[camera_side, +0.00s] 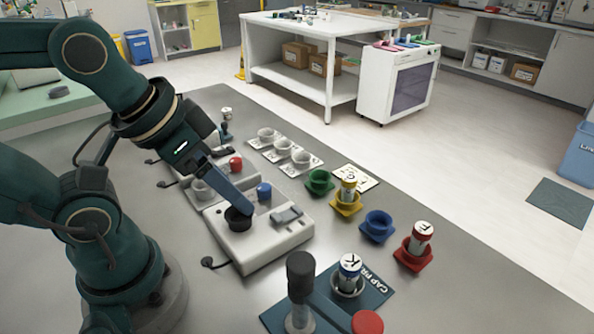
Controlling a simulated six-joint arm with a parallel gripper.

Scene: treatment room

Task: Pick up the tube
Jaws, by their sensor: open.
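Several tubes stand in view. A red-banded tube (420,236) stands upright in the red holder (411,260). A yellow-banded tube (348,189) stands upright in the yellow holder (345,208). A blue-banded tube (349,271) stands in a metal cup on the dark blue "CAP PR…" plate (374,290). My gripper (246,209) points down over a white device (262,240), close to its black cup (238,219). It is open and apart from these tubes, to their left. I see it from the side, so the gap between its fingers is not clear.
The green holder (320,181) and blue holder (378,224) are empty. White cups (301,160) stand behind. A press with a black-topped post (301,275) and red knob (367,322) stands in front.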

